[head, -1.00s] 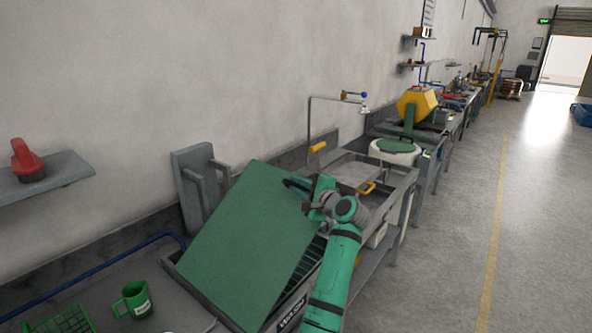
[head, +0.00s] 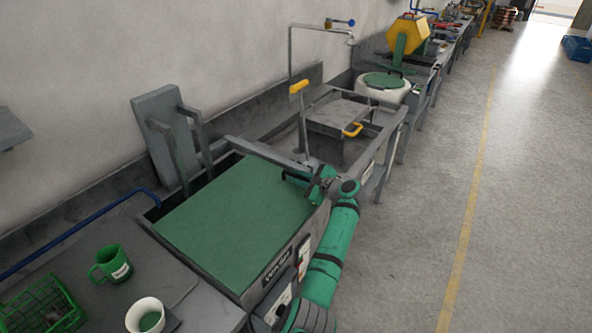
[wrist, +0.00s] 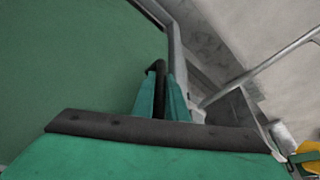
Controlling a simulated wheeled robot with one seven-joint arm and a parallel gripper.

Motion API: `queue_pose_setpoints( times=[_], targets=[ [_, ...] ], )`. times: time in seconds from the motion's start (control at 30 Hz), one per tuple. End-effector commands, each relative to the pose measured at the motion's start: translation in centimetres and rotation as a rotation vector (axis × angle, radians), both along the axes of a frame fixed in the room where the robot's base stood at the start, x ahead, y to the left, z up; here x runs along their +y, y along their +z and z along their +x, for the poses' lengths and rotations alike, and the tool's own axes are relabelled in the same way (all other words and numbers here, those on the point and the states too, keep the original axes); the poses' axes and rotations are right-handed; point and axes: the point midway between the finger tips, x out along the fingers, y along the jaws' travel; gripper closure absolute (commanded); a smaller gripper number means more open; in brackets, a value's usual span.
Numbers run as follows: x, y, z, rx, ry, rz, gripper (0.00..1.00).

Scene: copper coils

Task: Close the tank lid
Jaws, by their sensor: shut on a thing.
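The tank lid (head: 232,217) is a large flat green panel. In the head view it lies low and nearly level inside the grey tank frame (head: 222,283), with a dark gap along its left edge. My gripper (head: 308,184) is at the lid's right edge, shut on the dark lid handle (head: 291,176). In the wrist view my gripper (wrist: 160,88) closes around the dark handle bar (wrist: 157,68), with the green lid (wrist: 70,60) filling the left side. My fingers partly hide the handle.
A grey bracket (head: 160,125) stands behind the tank. A green mug (head: 110,264), a white cup (head: 147,316) and a green basket (head: 42,304) are on the left bench.

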Motion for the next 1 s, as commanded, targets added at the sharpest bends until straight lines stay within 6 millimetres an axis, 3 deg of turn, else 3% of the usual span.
queue_pose_setpoints(
  times=[0.4, 0.43, 0.5, 1.0],
  targets=[
    [0.39, -0.71, -0.05, 0.011, 0.001, 0.001, 1.0],
    [0.38, -0.74, -0.06, 0.012, 0.0, 0.002, 0.8],
    [0.33, -0.76, -0.08, 0.013, 0.001, 0.001, 0.69],
    [0.26, -0.98, -0.23, 0.016, 0.002, 0.0, 0.69]
  ],
)
